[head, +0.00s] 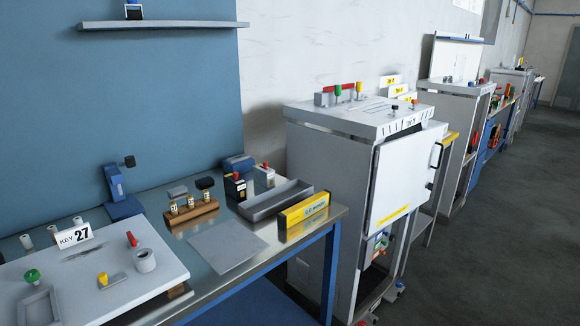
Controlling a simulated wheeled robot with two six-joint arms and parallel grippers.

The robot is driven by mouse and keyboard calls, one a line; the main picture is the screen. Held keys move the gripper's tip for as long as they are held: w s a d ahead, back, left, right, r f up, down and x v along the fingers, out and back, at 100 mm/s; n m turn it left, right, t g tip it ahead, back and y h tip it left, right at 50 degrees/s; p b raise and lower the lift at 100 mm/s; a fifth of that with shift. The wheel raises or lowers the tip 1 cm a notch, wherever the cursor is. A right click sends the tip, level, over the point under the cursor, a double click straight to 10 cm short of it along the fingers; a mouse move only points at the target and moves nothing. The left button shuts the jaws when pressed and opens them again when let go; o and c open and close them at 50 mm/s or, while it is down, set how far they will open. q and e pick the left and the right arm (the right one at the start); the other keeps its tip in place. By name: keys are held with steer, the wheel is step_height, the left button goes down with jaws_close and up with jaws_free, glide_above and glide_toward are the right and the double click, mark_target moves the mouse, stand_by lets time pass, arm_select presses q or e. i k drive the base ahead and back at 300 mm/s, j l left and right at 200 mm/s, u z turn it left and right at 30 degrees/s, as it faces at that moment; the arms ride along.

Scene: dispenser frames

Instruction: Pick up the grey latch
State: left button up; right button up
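I cannot tell for sure which thing is the grey latch. A small flat grey piece (177,191) shows above the wooden block at the back of the metal bench. A grey square frame (39,305) lies on the white panel at the lower left, and a grey round piece (145,261) stands at that panel's right side. Neither of my grippers is in view.
The metal bench (279,243) bears a wooden block (191,216), an open grey tray (274,201), a yellow box (304,209) and a flat grey plate (228,246). A "KEY 27" sign (74,237) stands left.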

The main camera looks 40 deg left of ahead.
mark_target(266, 179)
steer(key=i+l+u, duration=0.1)
steer(key=i+u, duration=0.2)
steer(key=i, duration=0.25)
steer(key=i+l+u, duration=0.3)
steer(key=i, duration=0.25)
steer(key=i+l+u, duration=0.35)
steer(key=i, duration=0.15)
steer(key=j, duration=0.1)
